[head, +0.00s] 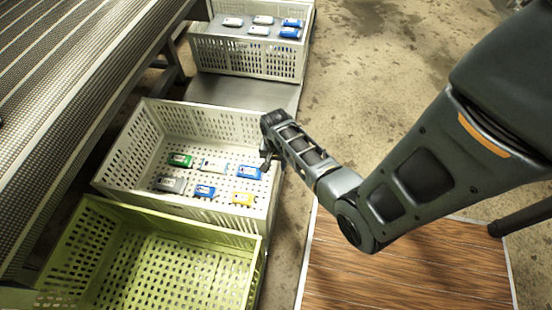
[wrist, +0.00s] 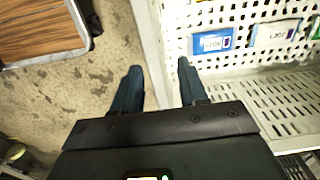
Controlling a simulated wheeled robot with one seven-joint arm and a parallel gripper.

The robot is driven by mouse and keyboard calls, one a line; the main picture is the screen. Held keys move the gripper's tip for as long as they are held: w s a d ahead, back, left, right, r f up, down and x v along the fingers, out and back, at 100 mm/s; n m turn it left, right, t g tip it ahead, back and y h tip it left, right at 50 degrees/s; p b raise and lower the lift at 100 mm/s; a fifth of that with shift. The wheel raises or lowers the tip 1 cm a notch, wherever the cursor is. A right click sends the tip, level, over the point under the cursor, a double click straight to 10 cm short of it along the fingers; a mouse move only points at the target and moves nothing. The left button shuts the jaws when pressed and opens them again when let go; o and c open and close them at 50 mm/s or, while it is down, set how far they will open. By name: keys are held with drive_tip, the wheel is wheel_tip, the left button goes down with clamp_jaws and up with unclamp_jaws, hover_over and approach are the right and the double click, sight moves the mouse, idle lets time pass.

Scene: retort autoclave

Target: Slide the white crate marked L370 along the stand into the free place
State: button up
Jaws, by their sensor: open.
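A white slotted crate (head: 128,152) stands in the middle of the stand, holding several small coloured packs. Another white crate (head: 250,58) with several packs stands at the far end. I cannot read L370 on either. Between them is a bare place on the stand (head: 245,92). My gripper (head: 266,160) is at the right wall of the middle crate. In the wrist view, my gripper (wrist: 158,80) is open, with one finger on each side of the white crate's wall (wrist: 149,40). Contact with the wall cannot be told.
A green empty crate (head: 150,270) stands directly in front of the middle crate. A ribbed conveyor (head: 70,80) runs along the left. A wood-topped surface (head: 400,265) lies at the lower right. The stained floor (head: 370,60) to the right is clear.

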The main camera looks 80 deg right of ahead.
drive_tip(key=shift+f+b, duration=0.3)
drive_tip(key=shift+f, duration=0.85)
clamp_jaws()
idle(0.7)
